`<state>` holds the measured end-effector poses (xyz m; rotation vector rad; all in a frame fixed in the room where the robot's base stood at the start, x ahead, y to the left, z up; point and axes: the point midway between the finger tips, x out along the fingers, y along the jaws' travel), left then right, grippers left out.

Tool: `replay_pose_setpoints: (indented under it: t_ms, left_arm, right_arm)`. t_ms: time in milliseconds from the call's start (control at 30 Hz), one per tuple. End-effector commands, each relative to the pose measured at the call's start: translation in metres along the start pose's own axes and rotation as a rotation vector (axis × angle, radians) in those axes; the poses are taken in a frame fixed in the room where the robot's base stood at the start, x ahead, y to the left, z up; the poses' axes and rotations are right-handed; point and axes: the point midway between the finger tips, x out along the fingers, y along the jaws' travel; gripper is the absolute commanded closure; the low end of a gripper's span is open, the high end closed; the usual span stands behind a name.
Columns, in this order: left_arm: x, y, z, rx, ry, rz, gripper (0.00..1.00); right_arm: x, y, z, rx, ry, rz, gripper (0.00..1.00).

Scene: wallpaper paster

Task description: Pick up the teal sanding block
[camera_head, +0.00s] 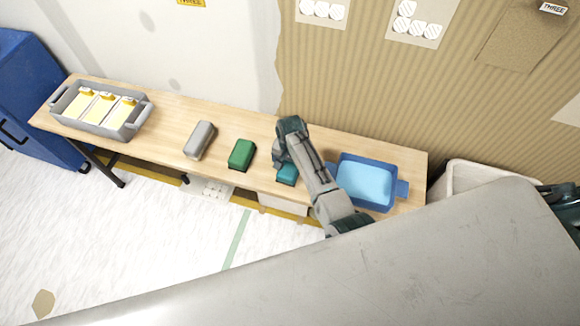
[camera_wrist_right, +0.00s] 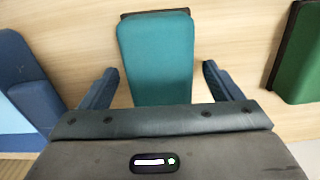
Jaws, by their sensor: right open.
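The teal sanding block (camera_head: 287,174) lies on the wooden table, partly hidden by my right arm in the head view. In the right wrist view the teal block (camera_wrist_right: 157,55) is large and near the middle, with a dark layer along its far edge. My right gripper (camera_wrist_right: 160,84) is open, with one finger on each side of the block's near part. Gaps show between the fingers and the block, so it is not gripped. In the head view my right gripper's fingertips are hidden.
A green block (camera_head: 242,154) and a grey block (camera_head: 200,140) lie left of the teal one. A blue tray (camera_head: 398,188) with light blue contents stands to the right. A grey bin (camera_head: 139,117) with yellow-white packets stands at the table's left end.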

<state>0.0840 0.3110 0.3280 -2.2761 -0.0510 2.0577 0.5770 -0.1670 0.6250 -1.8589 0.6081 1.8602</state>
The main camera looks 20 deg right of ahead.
Motion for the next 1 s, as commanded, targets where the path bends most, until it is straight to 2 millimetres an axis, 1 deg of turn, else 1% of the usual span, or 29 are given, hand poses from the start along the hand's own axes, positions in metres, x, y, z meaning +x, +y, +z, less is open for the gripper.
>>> replay_pose_setpoints:
  t_ms: [100, 300, 567, 833, 1000]
  left_arm:
    - [0.0, 0.0005, -0.0002, 0.0, 0.0, 0.001, 0.21]
    - [0.0002, 0.0009, -0.0004, -0.001, 0.001, 0.001, 0.21]
    - [0.0002, 0.0009, -0.0005, -0.001, 0.001, 0.001, 0.21]
    - [-0.0006, 0.0008, -0.0006, -0.001, 0.001, 0.001, 0.21]
    - [-0.0077, 0.0001, -0.0013, -0.001, 0.001, 0.001, 0.21]
  right_arm:
    - [0.006, 0.0, -0.0001, 0.0, 0.0, 0.0, 0.15]
    - [0.0063, 0.0, -0.0001, 0.0, 0.0, -0.001, 0.15]
    - [0.0062, 0.0001, -0.0001, 0.0, 0.001, -0.001, 0.66]
    - [0.0052, 0.0, -0.0003, 0.0, 0.001, -0.001, 0.66]
    - [-0.0011, 0.0, -0.0004, 0.0, 0.001, -0.001, 0.66]
